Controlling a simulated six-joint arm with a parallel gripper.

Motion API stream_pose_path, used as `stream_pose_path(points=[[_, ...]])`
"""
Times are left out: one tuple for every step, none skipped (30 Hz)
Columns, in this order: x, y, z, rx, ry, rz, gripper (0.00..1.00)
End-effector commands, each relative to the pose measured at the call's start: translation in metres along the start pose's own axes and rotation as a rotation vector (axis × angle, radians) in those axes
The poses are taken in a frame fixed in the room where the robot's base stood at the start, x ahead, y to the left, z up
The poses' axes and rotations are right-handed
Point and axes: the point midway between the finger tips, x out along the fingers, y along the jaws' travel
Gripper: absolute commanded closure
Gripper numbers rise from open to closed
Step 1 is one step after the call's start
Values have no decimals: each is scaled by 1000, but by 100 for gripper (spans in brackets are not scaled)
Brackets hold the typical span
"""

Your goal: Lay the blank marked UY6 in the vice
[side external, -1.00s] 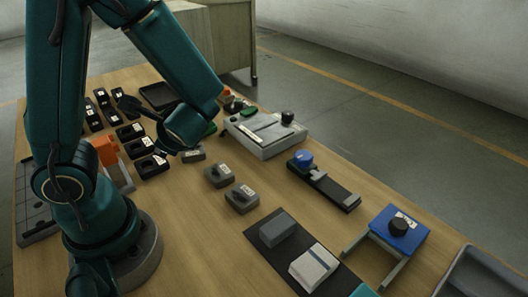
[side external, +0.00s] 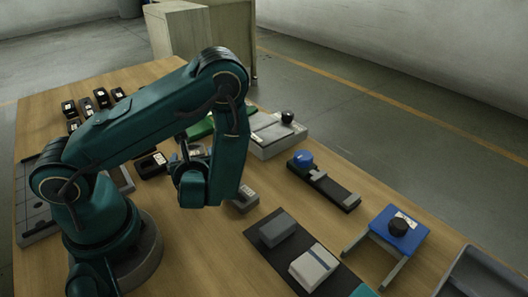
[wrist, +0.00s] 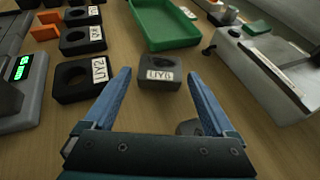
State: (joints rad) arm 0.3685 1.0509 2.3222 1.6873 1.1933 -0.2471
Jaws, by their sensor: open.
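The grey blank marked UY6 (wrist: 160,74) lies on the table in the wrist view, its label facing me and a round recess in its top. My gripper (wrist: 159,80) is open and empty, its two blue fingers pointing at UY6, one tip to each side of it in the picture. I cannot tell whether they are at its height.
A black blank marked UY2 (wrist: 80,78) stands left of UY6, with others behind it. A green tray (wrist: 165,26) lies beyond. Another grey blank (wrist: 190,128) is partly hidden by my gripper. A pale grey fixture (side external: 268,138) and a blue stand (side external: 385,236) flank the rail.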

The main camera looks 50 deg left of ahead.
Motion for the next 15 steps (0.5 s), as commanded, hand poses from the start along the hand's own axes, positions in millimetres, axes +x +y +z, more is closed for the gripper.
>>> stream_pose_path(points=[[6,1,0,-1,-1,5,10],[9,1,0,-1,-1,5,10],[12,1,0,-1,-1,5,10],[14,1,0,-2,-1,4,10],[16,1,0,-2,-1,4,10],[18,0,0,-2,-1,3,10],[20,0,0,-2,0,3,10],[21,0,0,-2,0,3,10],[22,0,0,-2,0,2,10],[22,0,0,-2,0,2,10],[22,0,0,-2,0,1,10],[22,0,0,-2,0,1,10],[22,0,0,-2,-1,0,10],[22,0,0,-2,-1,0,10],[22,0,0,-2,-1,0,10]])
